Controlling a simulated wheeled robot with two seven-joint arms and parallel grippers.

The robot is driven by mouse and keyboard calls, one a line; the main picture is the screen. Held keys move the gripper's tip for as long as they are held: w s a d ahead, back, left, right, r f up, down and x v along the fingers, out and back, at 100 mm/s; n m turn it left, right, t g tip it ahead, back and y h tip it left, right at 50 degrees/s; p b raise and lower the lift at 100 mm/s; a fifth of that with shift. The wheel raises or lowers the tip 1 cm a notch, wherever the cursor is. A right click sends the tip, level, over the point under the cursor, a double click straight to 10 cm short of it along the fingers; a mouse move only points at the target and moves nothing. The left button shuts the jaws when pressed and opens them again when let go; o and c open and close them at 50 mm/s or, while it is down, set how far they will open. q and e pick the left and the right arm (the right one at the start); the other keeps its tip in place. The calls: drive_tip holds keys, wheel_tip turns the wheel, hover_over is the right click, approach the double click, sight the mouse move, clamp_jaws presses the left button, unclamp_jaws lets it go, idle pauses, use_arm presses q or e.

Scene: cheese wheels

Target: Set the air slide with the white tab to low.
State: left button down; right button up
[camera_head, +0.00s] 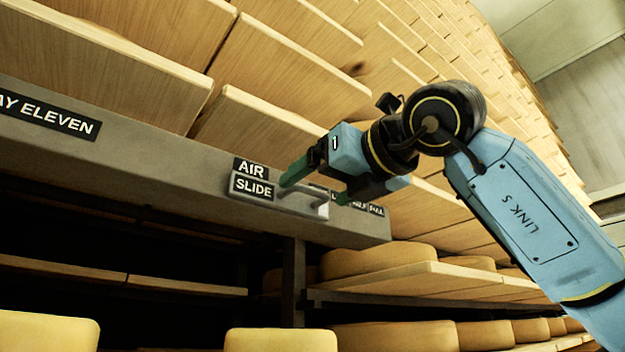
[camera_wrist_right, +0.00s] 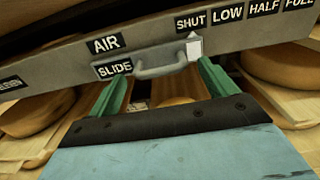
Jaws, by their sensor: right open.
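The air slide is a grey bar with a handle (camera_wrist_right: 160,68) beside the labels "AIR" and "SLIDE"; the handle also shows in the head view (camera_head: 300,197). Its white tab (camera_wrist_right: 194,47) is at the handle's right end, just under the "SHUT" label (camera_wrist_right: 191,20). The "LOW" label (camera_wrist_right: 228,13) is to the right of the tab. My right gripper (camera_head: 317,188) is open and empty at the handle. In the right wrist view its green fingers (camera_wrist_right: 161,80) lie toward either end of the handle; contact cannot be told. My left gripper is not in view.
The slide is on a long grey beam (camera_head: 130,165) with a "BAY ELEVEN" label (camera_head: 50,115). Wooden boards (camera_head: 270,70) rise above it. Cheese wheels (camera_head: 395,335) rest on shelves below. The space under the beam's left part is dark.

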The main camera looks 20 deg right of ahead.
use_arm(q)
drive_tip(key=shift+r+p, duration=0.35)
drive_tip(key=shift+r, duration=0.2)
use_arm(e)
drive_tip(key=shift+x, duration=1.4)
drive_tip(key=shift+c, duration=0.4)
